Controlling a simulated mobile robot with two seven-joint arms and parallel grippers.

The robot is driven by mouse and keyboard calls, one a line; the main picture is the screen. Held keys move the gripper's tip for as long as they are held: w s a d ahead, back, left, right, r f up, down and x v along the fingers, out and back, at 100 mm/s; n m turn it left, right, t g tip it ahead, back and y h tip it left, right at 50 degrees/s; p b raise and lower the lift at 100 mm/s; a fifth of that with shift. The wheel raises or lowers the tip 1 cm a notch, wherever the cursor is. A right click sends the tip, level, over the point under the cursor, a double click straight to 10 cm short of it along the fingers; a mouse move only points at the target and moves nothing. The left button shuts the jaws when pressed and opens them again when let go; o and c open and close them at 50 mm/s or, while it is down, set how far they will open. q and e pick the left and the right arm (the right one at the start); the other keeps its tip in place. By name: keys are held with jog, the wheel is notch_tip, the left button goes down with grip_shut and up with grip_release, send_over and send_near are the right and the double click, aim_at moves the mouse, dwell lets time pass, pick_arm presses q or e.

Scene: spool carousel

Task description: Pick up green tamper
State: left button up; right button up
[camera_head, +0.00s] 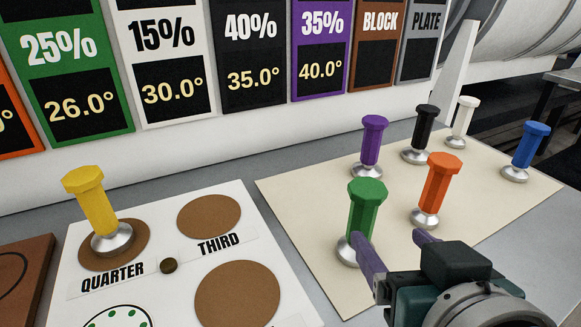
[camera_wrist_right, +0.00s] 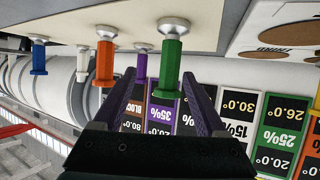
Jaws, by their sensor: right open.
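The green tamper (camera_head: 367,207) stands upright on the cream mat, its octagonal handle above a silver base. My right gripper (camera_head: 387,236) is open and empty beside it, with one purple finger overlapping the tamper's lower right side in the head view. In the right wrist view, the green tamper (camera_wrist_right: 170,70) appears between the two open fingers (camera_wrist_right: 160,72), closer to the right-hand finger. Whether a finger touches it cannot be told. My left gripper is not in view.
An orange tamper (camera_head: 437,184) stands close by on the right. Purple (camera_head: 371,143), black (camera_head: 423,130), white (camera_head: 463,118) and blue (camera_head: 529,147) tampers stand farther back on the mat (camera_head: 310,195). A yellow tamper (camera_head: 95,205) stands on the QUARTER spot of the white board (camera_head: 160,221).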

aim_at(367, 221)
jog(key=shift+w+a+r+y, duration=0.1)
jog(key=shift+w+a+y, duration=0.3)
jog(key=shift+w+a, duration=0.35)
jog(key=w, duration=0.1)
jog(key=w+f, duration=0.1)
jog(key=w, duration=0.1)
jog(key=shift+d+f+t, duration=0.15)
jog(key=shift+t, duration=0.15)
jog(key=shift+b+x, duration=0.6)
jog(key=shift+x, duration=2.3)
grip_shut()
